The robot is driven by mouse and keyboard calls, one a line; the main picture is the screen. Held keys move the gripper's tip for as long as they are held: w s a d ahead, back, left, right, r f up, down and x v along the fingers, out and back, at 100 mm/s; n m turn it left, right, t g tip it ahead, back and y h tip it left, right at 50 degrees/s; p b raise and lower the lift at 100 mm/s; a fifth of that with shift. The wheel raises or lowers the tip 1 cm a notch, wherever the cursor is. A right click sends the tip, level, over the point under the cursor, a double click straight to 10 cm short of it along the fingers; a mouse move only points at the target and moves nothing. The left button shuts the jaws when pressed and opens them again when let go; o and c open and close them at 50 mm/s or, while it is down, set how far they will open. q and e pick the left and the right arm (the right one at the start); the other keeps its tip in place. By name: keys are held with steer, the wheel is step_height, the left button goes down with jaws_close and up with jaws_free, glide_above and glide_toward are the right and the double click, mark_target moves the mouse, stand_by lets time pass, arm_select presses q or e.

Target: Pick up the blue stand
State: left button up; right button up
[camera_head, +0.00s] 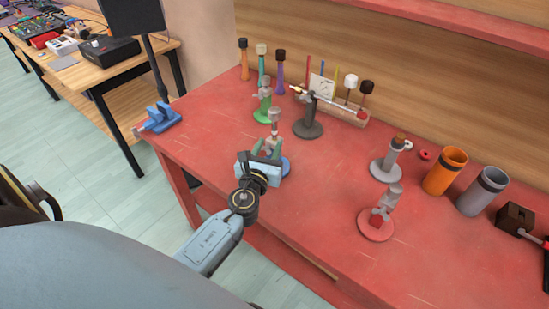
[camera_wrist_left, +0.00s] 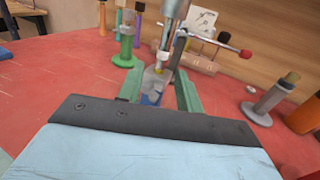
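The blue stand has a round blue base (camera_head: 286,166) near the left front part of the red table, with a grey metal post and clamp (camera_head: 274,116) rising from it. My left gripper (camera_head: 267,146) is at the stand, its green fingers in front of the post and hiding much of its lower part. In the left wrist view, the stand's blue and grey lower part (camera_wrist_left: 152,88) shows between the two green fingers (camera_wrist_left: 158,92), which stand apart on either side of it. I cannot tell whether they touch it. My right gripper is not in view.
A green stand (camera_head: 263,105) and a dark stand (camera_head: 308,125) with a rod are behind. Grey (camera_head: 384,168) and red (camera_head: 376,224) stands, an orange cup (camera_head: 445,171) and a grey cup (camera_head: 481,191) are to the right. The table's middle front is clear.

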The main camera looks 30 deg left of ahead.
mark_target(274, 134)
arm_select(q)
steer(key=shift+w+a+r, duration=0.15)
steer(key=shift+w, duration=0.4)
steer(key=x, duration=0.4)
steer(key=shift+w+r, duration=0.2)
steer(key=shift+w, duration=0.05)
jaws_close()
